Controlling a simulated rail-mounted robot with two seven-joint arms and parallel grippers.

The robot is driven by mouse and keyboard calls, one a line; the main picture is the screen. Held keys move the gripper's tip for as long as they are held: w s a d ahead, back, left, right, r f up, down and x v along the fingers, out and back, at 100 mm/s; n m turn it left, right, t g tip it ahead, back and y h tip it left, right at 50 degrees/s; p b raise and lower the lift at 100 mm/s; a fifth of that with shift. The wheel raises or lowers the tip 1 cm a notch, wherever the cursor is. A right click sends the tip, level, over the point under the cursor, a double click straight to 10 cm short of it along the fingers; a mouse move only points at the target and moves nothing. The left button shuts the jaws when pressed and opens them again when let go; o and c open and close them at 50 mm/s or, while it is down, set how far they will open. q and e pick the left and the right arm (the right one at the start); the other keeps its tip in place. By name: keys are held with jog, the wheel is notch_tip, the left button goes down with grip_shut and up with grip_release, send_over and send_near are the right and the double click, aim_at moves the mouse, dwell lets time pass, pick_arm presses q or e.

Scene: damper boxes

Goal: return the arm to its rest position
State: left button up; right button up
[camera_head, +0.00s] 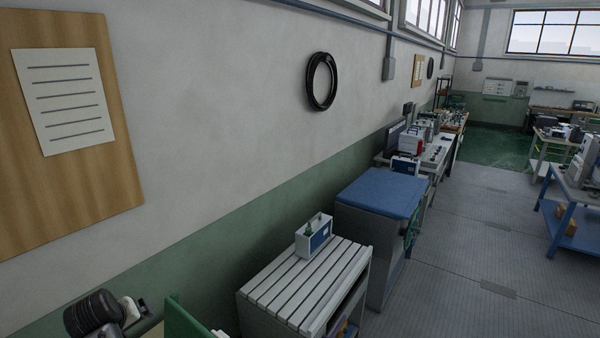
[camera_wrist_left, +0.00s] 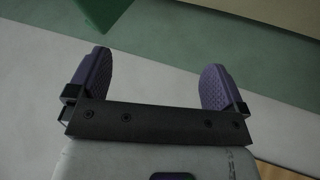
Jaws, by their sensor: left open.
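My left gripper (camera_wrist_left: 158,62) shows in the left wrist view with its two purple fingers spread wide apart. Nothing is between the fingers, and no object touches them. Behind them are a pale surface and a green one, with a darker green piece (camera_wrist_left: 103,10) at the top edge. In the head view I cannot make out the left gripper's fingers. The right gripper is in neither view.
A slatted grey bench (camera_head: 305,285) carries a small blue-and-white box (camera_head: 314,236). Behind it stands a blue-topped cabinet (camera_head: 380,192). A board with a paper (camera_head: 65,100) hangs on the left wall. The floor (camera_head: 470,260) to the right is clear.

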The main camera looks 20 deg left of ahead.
pick_arm(q)
jog(key=w+d+r+m+t+y, duration=0.2)
jog(key=d+r+m+t, duration=0.3)
jog(key=r, duration=0.5)
jog(key=s+d+f+m+h, duration=0.2)
jog(key=s+d+f+m, duration=0.1)
jog(key=d, duration=0.6)
jog(key=s+d+f+m+h, duration=0.1)
jog(key=s+d+f+m, duration=0.15)
jog(key=d, duration=0.55)
jog(key=s+d+f+m+g+h, duration=0.3)
jog(key=s+d+f, duration=0.7)
jog(key=s+f, duration=0.35)
jog(key=s+f+g, duration=0.4)
jog(key=s+f, duration=0.5)
jog(key=s, duration=0.3)
notch_tip(320, 180, up, 14)
jog(key=p, duration=1.4)
jog(key=shift+w+d+m, duration=0.2)
jog(key=shift+w+m, duration=0.1)
jog(key=shift+m, duration=0.05)
jog(key=shift+f, duration=0.1)
jog(key=shift+c, duration=0.4)
